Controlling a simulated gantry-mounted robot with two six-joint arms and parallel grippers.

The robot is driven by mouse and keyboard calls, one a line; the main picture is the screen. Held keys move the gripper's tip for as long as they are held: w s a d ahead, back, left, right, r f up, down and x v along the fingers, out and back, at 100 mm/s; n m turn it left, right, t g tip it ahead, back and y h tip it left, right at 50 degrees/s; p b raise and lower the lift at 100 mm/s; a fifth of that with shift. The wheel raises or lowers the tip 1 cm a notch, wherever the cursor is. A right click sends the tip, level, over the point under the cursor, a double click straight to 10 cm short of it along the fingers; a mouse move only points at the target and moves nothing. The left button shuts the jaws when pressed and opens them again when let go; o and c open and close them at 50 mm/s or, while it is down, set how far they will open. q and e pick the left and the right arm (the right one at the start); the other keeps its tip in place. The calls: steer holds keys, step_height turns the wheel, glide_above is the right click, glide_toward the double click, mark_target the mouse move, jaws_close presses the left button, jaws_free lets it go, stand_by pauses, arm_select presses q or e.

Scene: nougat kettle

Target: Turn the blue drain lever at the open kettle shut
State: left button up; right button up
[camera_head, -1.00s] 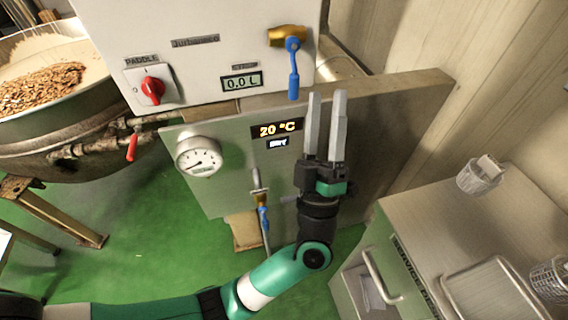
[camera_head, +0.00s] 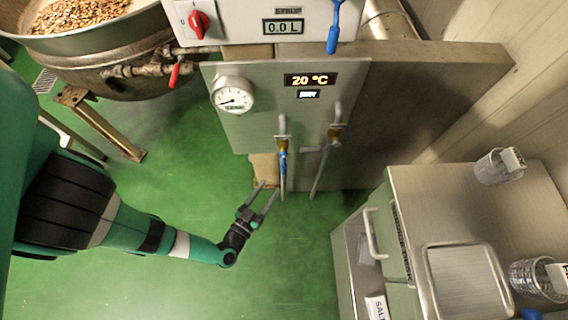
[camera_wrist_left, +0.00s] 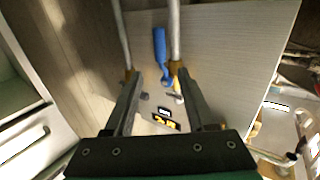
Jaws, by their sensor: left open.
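A blue lever (camera_head: 283,163) hangs down from a brass valve on the front of the steel panel (camera_head: 385,115). It also shows in the left wrist view (camera_wrist_left: 161,52), apparently between the lines of my two fingers. My left gripper (camera_head: 270,188) is open and empty, low in front of the panel and just below and left of this lever. In the wrist view its fingers (camera_wrist_left: 160,76) are spread; I cannot tell whether they touch anything. A second blue lever (camera_head: 334,27) hangs on the control box above. The open kettle (camera_head: 115,50) holds nuts. My right gripper is not in view.
A red-handled valve (camera_head: 174,75) sits on the kettle's pipe. A second brass valve (camera_head: 335,134) with a grey pipe stands right of the blue lever. A gauge (camera_head: 233,95) is on the panel. A steel cabinet (camera_head: 410,185) stands at right.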

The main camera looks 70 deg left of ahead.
mark_target(282, 169)
arm_select(q)
steer(key=b+x, duration=0.3)
steer(key=x, duration=0.7)
steer(key=shift+a+b, duration=0.1)
steer(key=shift+b, duration=0.3)
steer(key=shift+w+a, duration=0.2)
steer(key=shift+w, duration=0.05)
jaws_close()
stand_by(0.7)
